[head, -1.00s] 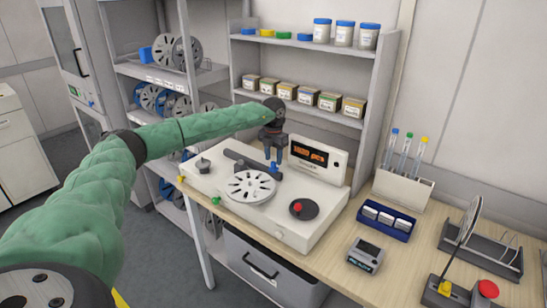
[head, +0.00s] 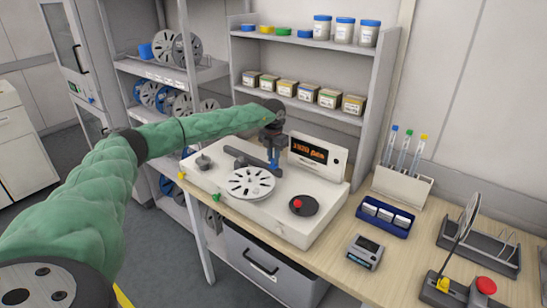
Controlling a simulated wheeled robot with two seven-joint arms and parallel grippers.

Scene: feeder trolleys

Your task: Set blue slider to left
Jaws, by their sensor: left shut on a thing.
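The blue slider (head: 275,168) sits near the right end of a dark bar-shaped track (head: 239,154) on the white feeder machine (head: 225,196). My left gripper (head: 274,163) reaches down onto it from above and is shut on it. The fingers hide most of the slider. My right gripper is not in view.
A slotted silver disc (head: 250,184) lies just in front of the track. A lit display box (head: 317,152) stands behind and right of the gripper. A black dial with a red knob (head: 299,204) is at the machine's right. A shelf unit (head: 379,86) rises behind.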

